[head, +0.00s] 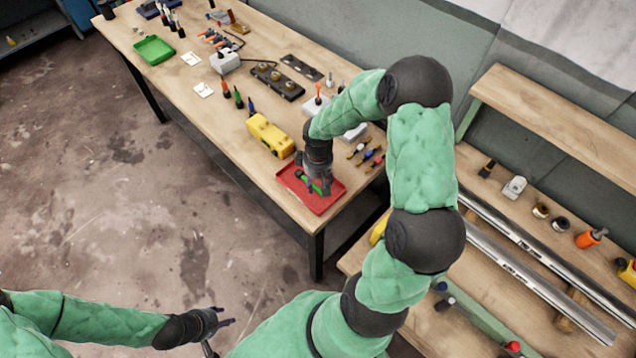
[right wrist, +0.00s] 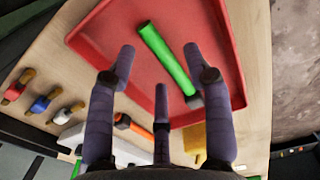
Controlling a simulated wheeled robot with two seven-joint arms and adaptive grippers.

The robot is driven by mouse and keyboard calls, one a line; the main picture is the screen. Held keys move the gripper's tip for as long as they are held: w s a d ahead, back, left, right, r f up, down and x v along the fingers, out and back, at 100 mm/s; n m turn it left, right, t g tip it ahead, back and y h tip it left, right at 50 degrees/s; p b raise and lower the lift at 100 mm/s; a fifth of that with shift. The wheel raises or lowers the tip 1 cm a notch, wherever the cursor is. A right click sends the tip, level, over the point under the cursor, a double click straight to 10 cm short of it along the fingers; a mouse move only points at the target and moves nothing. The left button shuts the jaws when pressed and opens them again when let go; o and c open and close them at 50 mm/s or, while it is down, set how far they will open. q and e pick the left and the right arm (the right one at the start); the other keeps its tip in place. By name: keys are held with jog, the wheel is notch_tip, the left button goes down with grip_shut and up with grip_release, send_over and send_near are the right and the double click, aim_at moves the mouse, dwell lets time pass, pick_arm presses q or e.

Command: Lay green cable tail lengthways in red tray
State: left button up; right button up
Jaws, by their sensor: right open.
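The red tray (head: 290,180) lies near the front right end of the long workbench; it also fills the upper right wrist view (right wrist: 105,30). The green cable tail (right wrist: 165,57) lies in the tray, slanted across the picture, with a dark piece at its lower end. In the head view, a strip of the green tail (head: 309,182) shows beside my right gripper (head: 320,188). My right gripper is open over the tray, its fingers (right wrist: 160,68) apart on either side of the tail and not closed on it. My left gripper (head: 224,316) hangs over the floor, away from the bench.
A yellow block-like device (head: 270,135) stands just behind the tray. Several coloured connectors (head: 368,155) lie to its right. A green tray (head: 154,50) is far back left. A second bench with metal rails (head: 530,270) stands at right.

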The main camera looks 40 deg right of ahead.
notch_tip(320, 180, up, 11)
jog(key=shift+f, duration=0.15)
dwell(0.9)
